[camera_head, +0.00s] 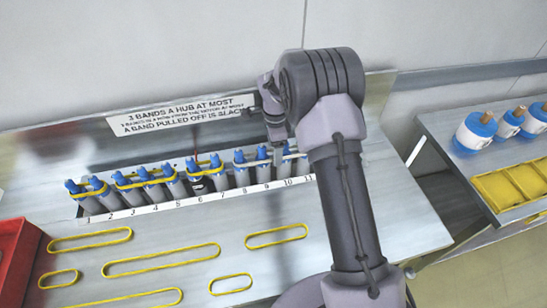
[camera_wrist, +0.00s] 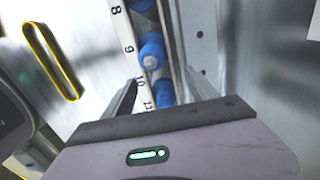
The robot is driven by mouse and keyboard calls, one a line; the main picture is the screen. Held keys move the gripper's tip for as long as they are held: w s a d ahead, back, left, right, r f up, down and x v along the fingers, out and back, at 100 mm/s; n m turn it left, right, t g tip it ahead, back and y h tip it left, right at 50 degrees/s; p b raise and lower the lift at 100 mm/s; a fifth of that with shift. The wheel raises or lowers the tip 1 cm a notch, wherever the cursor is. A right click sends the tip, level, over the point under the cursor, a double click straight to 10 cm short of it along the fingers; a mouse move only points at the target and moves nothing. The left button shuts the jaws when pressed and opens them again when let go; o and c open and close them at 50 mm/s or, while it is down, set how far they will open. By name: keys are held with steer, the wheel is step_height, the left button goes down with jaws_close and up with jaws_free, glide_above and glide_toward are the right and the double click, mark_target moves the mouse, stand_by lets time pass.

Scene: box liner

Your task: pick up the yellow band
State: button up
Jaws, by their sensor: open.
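Several yellow bands lie flat and apart on the grey bench in the head view: a long one at the left (camera_head: 90,235), a long one in the middle (camera_head: 162,246), one at the right (camera_head: 276,230), and short ones at the front (camera_head: 231,277) and left (camera_head: 58,271). Other yellow bands are looped around blue-topped hubs (camera_head: 137,178). The wrist view shows one loose band (camera_wrist: 61,60) at its left. My gripper (camera_wrist: 160,90) is open and empty over the row's end by hubs 10 and 11. In the head view my arm largely hides it.
The numbered strip (camera_head: 190,203) runs along the hub row. A sign (camera_head: 183,113) stands behind it. A red bin (camera_head: 14,262) is at the left edge. A side table at the right carries white-and-blue spools (camera_head: 475,133) and a yellow tray (camera_head: 505,188).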

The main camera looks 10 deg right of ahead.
steer(key=c, duration=1.5)
